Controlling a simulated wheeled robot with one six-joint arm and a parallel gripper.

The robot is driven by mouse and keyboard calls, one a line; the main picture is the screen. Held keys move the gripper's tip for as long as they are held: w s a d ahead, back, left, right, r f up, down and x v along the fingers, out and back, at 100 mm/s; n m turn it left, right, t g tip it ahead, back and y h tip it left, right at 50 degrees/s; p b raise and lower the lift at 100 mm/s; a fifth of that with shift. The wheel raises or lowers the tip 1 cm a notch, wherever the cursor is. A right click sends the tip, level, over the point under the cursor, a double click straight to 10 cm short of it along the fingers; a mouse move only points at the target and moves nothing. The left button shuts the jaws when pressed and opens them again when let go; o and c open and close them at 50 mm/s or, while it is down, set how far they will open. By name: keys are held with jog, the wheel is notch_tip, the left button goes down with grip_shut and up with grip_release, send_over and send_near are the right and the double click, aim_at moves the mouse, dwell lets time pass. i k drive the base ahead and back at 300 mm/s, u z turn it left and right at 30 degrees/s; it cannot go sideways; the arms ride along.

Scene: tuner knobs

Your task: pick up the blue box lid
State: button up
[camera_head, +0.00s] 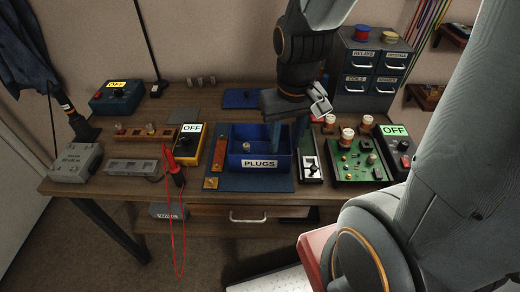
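The blue box lid (241,98) lies flat on the workbench behind the open blue box (233,161) labelled PLUGS. It has a small dark knob near its middle. A small light-coloured piece (246,147) shows inside the box. My gripper (288,136) points down over the right rear part of the box, to the right of the lid and nearer the camera. Its two dark fingers are apart, with nothing visible between them. The lid is not touched by my gripper and shows almost fully.
A yellow meter (187,144) reading OFF stands left of the box, with a red cable hanging nearby. A green circuit board (352,160) lies to the right. A grey drawer cabinet (371,70) stands at back right. A lamp pole (147,45) rises behind, left.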

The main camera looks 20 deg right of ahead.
aim_at(248, 99)
jog(key=k, duration=0.65)
jog(key=u, duration=0.45)
jog(key=i, duration=1.05)
jog(key=z, duration=0.65)
